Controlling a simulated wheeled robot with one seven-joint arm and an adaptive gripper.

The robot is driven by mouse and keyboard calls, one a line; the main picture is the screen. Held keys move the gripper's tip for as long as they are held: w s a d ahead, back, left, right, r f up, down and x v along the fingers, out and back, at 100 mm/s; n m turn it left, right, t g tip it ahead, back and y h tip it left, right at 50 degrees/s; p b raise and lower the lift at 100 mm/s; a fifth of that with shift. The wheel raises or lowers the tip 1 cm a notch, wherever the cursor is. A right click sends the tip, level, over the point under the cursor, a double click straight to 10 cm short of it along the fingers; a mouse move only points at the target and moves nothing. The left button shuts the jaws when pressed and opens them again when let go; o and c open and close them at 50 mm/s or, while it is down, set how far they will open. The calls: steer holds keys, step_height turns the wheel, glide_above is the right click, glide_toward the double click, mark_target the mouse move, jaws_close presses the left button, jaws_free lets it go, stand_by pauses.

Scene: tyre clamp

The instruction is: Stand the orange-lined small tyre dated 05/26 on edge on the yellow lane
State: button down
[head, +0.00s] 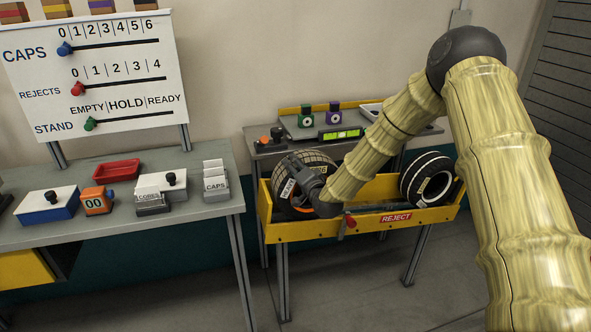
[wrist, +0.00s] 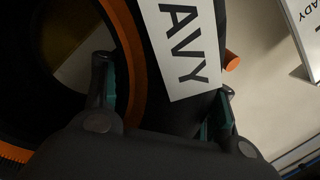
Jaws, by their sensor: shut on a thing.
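The orange-lined tyre (head: 316,163) is at the left end of the yellow-sided trough marked REJECT (head: 333,226), tilted, with a white label on it. I cannot tell whether it touches the trough. My gripper (head: 306,194) is shut on this tyre. In the wrist view the fingers of my gripper (wrist: 165,78) straddle the tyre's wall, one inside the hole and one outside. The tyre's orange lining (wrist: 128,45) and a white label ending in "AVY" (wrist: 184,48) show there. I cannot read a date. My gripper hides part of the tyre in the head view.
A white-lined tyre (head: 427,180) stands at the trough's right end. A red-knobbed lever (head: 349,221) is on the trough's front. A grey shelf behind holds green and purple items (head: 334,112). A grey table (head: 212,208) with boxes stands left; floor between is clear.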

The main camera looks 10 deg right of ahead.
steer(key=shift+f, duration=0.25)
stand_by(0.8)
steer(key=shift+c, duration=1.9)
jaws_free()
steer(key=shift+s+f+b, duration=0.1)
steer(key=shift+f+b, duration=0.15)
steer(key=shift+b, duration=0.05)
steer(key=shift+r, duration=0.1)
steer(key=o, duration=0.4)
steer(key=shift+s+d, duration=0.1)
steer(key=shift+s, duration=3.4)
stand_by(0.3)
